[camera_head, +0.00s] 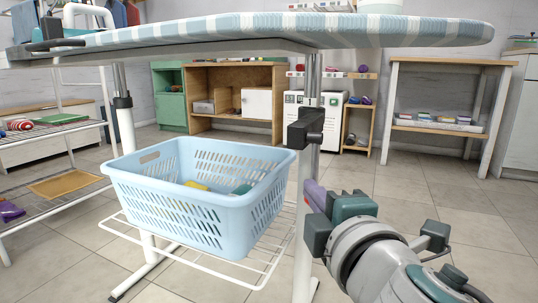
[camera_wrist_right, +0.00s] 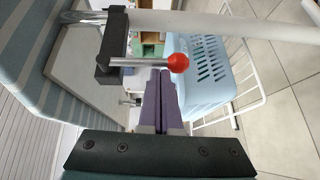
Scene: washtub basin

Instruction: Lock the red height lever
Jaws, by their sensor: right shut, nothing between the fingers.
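The height lever is a metal rod (camera_wrist_right: 138,62) with a red ball knob (camera_wrist_right: 178,62). It sticks out of a black clamp (camera_wrist_right: 112,45) on the ironing board's leg. The clamp also shows in the head view (camera_head: 305,128), where the red knob cannot be seen. My right gripper (camera_wrist_right: 163,72) has its purple fingers shut and empty. Their tips appear right by the knob; I cannot tell whether they touch. In the head view the right gripper (camera_head: 314,197) is low beside the leg, below the clamp. My left gripper is not in view.
The striped ironing board (camera_head: 270,30) spans overhead. A light blue basket (camera_head: 190,205) stands on the white wire rack (camera_head: 265,265) left of the leg. A shelf (camera_head: 55,135) stands at the left, and a wooden table (camera_head: 440,62) at the back right. Floor at the right is clear.

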